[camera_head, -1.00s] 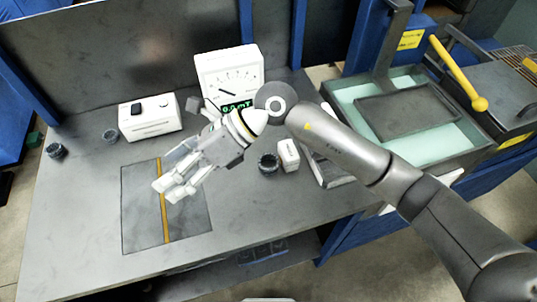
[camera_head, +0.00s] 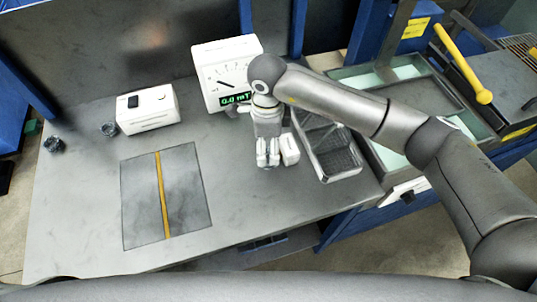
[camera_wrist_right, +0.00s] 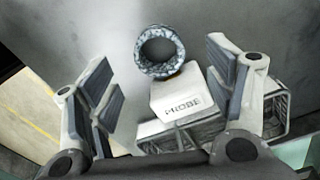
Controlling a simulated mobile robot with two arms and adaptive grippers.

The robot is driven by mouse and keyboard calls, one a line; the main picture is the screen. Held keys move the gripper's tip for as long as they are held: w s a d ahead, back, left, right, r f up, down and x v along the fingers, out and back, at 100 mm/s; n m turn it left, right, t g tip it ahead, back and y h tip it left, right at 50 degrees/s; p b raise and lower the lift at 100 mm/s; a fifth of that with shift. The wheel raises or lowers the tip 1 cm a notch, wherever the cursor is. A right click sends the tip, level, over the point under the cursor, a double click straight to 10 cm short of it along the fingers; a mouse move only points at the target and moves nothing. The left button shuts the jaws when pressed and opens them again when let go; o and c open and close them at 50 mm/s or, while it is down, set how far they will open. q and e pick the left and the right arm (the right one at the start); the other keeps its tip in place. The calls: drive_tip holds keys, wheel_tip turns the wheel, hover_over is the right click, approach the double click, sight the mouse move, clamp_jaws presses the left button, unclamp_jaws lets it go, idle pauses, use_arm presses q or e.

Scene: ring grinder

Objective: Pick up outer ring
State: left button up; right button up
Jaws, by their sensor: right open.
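In the right wrist view a dark, mottled ring (camera_wrist_right: 160,53) stands out between the open fingers of my right gripper (camera_wrist_right: 158,68), with clear space on both sides. It sits just beyond a white block marked PROBE (camera_wrist_right: 184,98). In the head view my right gripper (camera_head: 267,160) points down over the table beside the white block (camera_head: 290,149), and it hides that ring. Two other dark ring-like parts lie at the table's left, one near the edge (camera_head: 54,144) and one by the white box (camera_head: 109,129). I cannot tell which is the outer ring. My left gripper is not in view.
A white gauge (camera_head: 226,70) with a green display stands behind my right gripper. A wire basket (camera_head: 330,150) is to its right. A white box (camera_head: 147,109) stands at the back left. A dark mat (camera_head: 190,192) with a yellow stripe lies in front; the table around it is clear.

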sight(268, 161)
wheel_tip(268, 161, down, 5)
drive_tip(key=shift+f+p, duration=0.15)
drive_tip(key=shift+p, duration=0.5)
drive_tip(key=shift+c, duration=0.3)
drive_tip(key=c, duration=1.2)
drive_tip(key=shift+o, duration=0.2)
drive_tip(key=shift+r, duration=0.2)
